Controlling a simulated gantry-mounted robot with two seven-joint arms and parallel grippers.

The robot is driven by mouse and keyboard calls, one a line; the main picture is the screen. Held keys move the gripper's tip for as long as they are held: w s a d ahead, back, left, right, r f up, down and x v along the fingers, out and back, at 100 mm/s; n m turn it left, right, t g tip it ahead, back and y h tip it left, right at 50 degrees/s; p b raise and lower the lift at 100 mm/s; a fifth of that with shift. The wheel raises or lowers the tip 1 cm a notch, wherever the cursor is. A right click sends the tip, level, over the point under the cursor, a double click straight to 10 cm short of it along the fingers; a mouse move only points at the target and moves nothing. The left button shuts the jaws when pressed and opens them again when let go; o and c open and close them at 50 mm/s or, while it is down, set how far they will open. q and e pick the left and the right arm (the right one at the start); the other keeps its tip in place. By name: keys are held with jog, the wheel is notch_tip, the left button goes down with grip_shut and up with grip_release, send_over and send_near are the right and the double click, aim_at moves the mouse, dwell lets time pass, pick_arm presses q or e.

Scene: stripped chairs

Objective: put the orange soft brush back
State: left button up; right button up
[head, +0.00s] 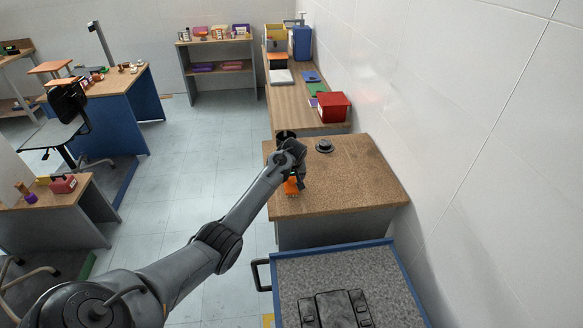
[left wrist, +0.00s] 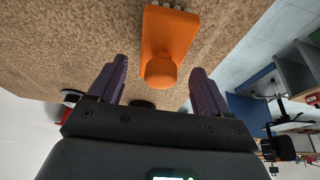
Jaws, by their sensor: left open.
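The orange soft brush (head: 291,187) is near the left edge of a cork-topped bench in the head view, partly hidden by my left gripper. In the left wrist view the brush (left wrist: 168,40) shows its rounded handle end toward me and pale bristle tufts at its far end. My left gripper (head: 297,172) is over the bench at the brush. In the left wrist view its two purple fingers (left wrist: 160,85) are spread, one on each side of the rounded end, with gaps visible. My right gripper is not in view.
A dark round object (head: 324,146) sits at the back of the cork bench (head: 350,180). A dark cylindrical thing (head: 284,135) stands behind my gripper. A red bin (head: 333,106) is on the bench beyond. A blue-edged grey-topped cart (head: 350,275) is in front. The cork bench's right part is clear.

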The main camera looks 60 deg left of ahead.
aim_at(292, 190)
pick_arm(q)
jog(key=p+v, duration=0.1)
jog(key=v, duration=0.8)
jog(key=s+d+f+m, duration=0.3)
jog(key=s+d+f, duration=0.1)
jog(key=d, duration=0.4)
jog(key=s+d+f+m+t+h, duration=0.1)
jog(key=s+d+f+m, duration=0.35)
jog(key=d, duration=0.45)
jog(key=s+d+f+m, duration=0.2)
jog(key=s+d+f, duration=0.2)
jog(key=d, duration=0.4)
jog(key=s+d+r+m+h, duration=0.2)
jog(key=s+d+m, duration=0.3)
jog(key=s+d, duration=1)
jog(key=shift+s+d+r+t+h, duration=0.25)
jog(key=shift+d+r+t+h, duration=0.05)
jog(key=shift+d+h, duration=0.4)
jog(key=shift+m, duration=0.25)
